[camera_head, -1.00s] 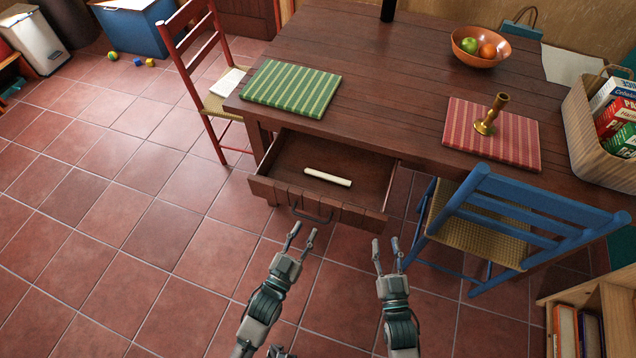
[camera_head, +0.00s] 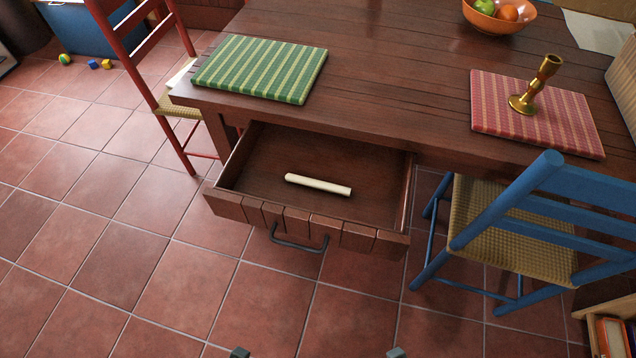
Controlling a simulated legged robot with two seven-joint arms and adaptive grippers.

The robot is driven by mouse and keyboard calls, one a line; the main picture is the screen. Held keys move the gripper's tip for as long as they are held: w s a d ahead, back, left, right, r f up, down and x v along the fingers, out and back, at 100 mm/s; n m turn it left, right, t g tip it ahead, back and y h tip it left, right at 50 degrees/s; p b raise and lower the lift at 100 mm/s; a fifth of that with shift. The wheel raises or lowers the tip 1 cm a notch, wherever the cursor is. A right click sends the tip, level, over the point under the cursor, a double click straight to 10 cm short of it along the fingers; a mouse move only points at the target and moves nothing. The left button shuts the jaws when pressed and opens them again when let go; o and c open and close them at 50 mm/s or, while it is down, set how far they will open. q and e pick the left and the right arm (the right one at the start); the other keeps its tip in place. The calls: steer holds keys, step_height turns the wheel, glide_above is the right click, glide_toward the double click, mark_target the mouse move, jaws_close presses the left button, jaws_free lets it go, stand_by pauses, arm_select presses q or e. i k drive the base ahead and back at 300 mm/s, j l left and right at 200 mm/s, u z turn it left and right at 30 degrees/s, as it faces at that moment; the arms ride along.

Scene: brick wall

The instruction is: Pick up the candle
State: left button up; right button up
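The candle (camera_head: 318,185) is a cream-white stick lying on its side in the open drawer (camera_head: 262,165) of the wooden table. Nothing covers it. The tip of my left gripper (camera_head: 239,352) just shows at the bottom edge, below and left of the drawer. The tip of my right gripper (camera_head: 397,352) shows at the bottom edge, below the drawer's right end. Both are apart from the candle, and the rest of each is out of the picture. A brass candlestick (camera_head: 538,84) stands upright on a red striped mat (camera_head: 490,118) with no candle in it.
A blue chair (camera_head: 505,225) with a woven seat stands right of the drawer. A red chair (camera_head: 133,50) stands at the table's left. The drawer front has a dark handle (camera_head: 298,240). A green striped mat (camera_head: 260,68) and a fruit bowl (camera_head: 499,17) are on the table. Floor before the drawer is clear.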

mark_target(337, 189)
steer(key=i+j, duration=0.2)
steer(key=j, duration=0.15)
steer(key=i+j+z, duration=0.1)
steer(key=z, duration=0.25)
steer(key=j+z, duration=0.55)
steer(key=z, duration=0.65)
steer(key=i+j, duration=0.05)
